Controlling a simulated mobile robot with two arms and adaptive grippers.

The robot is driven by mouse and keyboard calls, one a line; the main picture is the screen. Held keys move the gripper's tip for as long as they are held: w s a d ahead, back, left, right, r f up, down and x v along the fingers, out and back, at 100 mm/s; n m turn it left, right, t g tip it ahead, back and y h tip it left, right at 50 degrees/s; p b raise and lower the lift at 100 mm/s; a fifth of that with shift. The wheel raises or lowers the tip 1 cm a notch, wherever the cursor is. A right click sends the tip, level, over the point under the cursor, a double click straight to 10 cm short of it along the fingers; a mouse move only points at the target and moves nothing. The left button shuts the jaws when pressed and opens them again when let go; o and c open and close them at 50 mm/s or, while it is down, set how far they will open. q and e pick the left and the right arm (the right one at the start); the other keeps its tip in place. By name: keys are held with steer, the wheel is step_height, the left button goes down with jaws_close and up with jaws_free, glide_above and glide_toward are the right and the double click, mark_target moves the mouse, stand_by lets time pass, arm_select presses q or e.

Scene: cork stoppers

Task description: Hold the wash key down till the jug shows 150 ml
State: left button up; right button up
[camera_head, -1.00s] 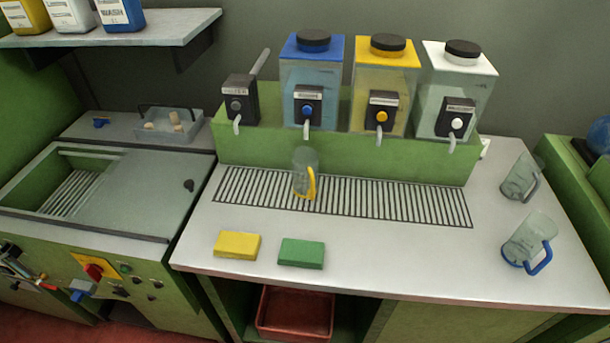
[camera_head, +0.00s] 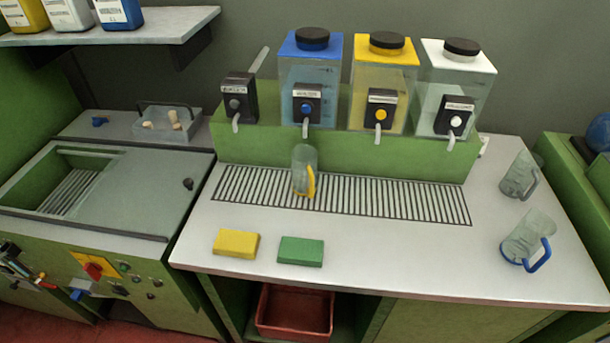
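Three clear tanks stand in a row on a green ledge. The blue-topped tank (camera_head: 310,75) has a black tap with a blue key (camera_head: 306,108). The yellow-topped tank (camera_head: 383,75) has a yellow key (camera_head: 380,114), and the white-topped tank (camera_head: 455,75) a white key (camera_head: 455,121). Their label words are too blurred to read surely. A clear jug with a yellow handle (camera_head: 305,172) stands upright on the slotted drain grid, below the blue key's spout. Its scale and level cannot be read. Neither of my grippers is in view.
A black tap with a lever (camera_head: 238,97) is left of the tanks. Two jugs, one grey-handled (camera_head: 519,175) and one blue-handled (camera_head: 528,242), stand at right. Yellow (camera_head: 236,243) and green (camera_head: 300,251) pads lie in front. A tray with corks (camera_head: 167,124) is at left.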

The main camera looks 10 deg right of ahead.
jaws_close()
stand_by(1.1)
